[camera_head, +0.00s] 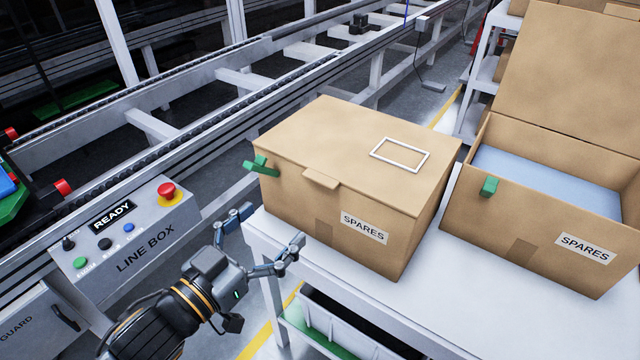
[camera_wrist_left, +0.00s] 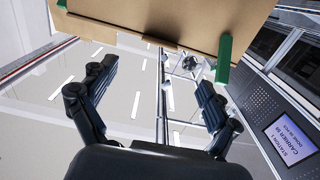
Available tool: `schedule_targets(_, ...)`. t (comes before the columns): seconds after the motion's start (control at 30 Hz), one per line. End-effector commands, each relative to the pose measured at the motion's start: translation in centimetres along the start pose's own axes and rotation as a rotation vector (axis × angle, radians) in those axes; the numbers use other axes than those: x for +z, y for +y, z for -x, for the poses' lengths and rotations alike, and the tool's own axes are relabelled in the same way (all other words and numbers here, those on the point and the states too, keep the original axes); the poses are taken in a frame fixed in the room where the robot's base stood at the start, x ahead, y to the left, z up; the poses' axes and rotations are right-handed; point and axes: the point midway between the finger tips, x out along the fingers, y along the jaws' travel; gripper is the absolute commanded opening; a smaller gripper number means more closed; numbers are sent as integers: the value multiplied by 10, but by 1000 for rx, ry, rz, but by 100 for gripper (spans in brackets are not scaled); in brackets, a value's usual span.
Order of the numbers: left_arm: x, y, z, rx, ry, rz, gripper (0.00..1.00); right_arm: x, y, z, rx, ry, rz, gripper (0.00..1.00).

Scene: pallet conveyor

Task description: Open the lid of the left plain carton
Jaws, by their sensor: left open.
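The left plain carton (camera_head: 300,205) stands on the white bench with its lid (camera_head: 340,135) shut. A small tab (camera_head: 321,179) sticks out from the lid's front edge, and a green clip (camera_head: 261,166) shows at its left front corner. My left gripper (camera_head: 272,227) is open and empty, in front of the carton's lower left corner, below the tab and apart from it. In the left wrist view, the carton (camera_wrist_left: 170,18) with its green clip (camera_wrist_left: 224,58) spans the top, beyond the spread fingers (camera_wrist_left: 156,88). My right gripper is out of view.
A second SPARES carton (camera_head: 500,215) stands close on the right, lid raised, pale blue inside. The line box (camera_head: 130,235) with buttons and a red knob is left of my gripper. The conveyor (camera_head: 215,130) runs behind. The bench front (camera_head: 400,310) is bare.

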Motion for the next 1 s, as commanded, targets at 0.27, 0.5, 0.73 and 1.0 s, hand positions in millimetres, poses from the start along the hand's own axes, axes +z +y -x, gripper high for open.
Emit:
schedule_targets(0.27,-3,0,-60,0,3,0,89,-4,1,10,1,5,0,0)
schedule_targets(0.5,-2,0,-101,0,2,-2,89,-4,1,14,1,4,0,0)
schedule_targets(0.73,0,0,-117,0,1,-2,89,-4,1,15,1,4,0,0)
schedule_targets(1.0,0,0,-118,0,0,-2,89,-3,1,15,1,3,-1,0)
